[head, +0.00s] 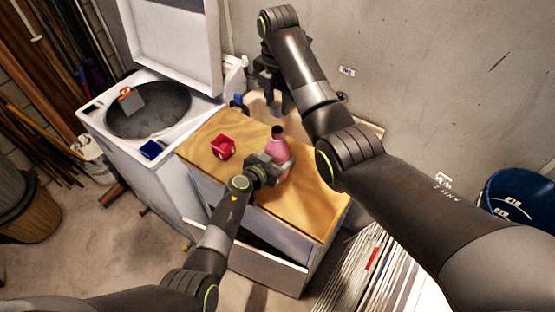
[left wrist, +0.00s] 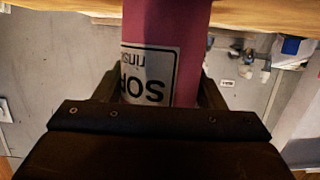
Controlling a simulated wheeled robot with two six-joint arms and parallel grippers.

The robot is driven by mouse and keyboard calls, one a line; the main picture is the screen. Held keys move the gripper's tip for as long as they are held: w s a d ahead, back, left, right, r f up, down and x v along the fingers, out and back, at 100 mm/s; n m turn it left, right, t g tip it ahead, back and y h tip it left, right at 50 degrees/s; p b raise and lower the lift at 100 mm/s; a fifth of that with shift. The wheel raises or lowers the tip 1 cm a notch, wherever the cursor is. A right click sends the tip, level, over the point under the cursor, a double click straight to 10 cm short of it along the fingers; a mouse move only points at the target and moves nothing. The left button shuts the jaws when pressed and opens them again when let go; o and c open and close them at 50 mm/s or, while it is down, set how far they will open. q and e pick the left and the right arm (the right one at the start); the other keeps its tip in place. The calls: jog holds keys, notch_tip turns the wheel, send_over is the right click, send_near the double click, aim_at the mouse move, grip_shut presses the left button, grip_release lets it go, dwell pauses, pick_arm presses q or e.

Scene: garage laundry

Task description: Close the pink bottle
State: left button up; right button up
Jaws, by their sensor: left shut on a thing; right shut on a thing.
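The pink bottle (head: 279,147) stands upright on the wooden top of a cabinet, with a dark top end; I cannot tell whether that is its bare neck or a cap. My left gripper (head: 270,168) is shut around its body from the front. The left wrist view shows the pink bottle (left wrist: 165,22) with its white label upside down between the fingers of my left gripper (left wrist: 160,92). My right gripper (head: 279,106) points down behind and above the bottle, apart from it. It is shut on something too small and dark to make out.
A red box (head: 223,147) lies left of the bottle on the cabinet's wooden top (head: 310,198). White bottles (head: 233,75) stand behind. A drawer (head: 262,262) below is partly open.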

pick_arm(q)
jog(key=shift+c, duration=0.5)
pick_arm(e)
send_over(277, 129)
jog(key=shift+f, duration=2.45)
jog(key=shift+f, duration=0.1)
jog(key=shift+f, duration=0.8)
jog(key=shift+f, duration=0.55)
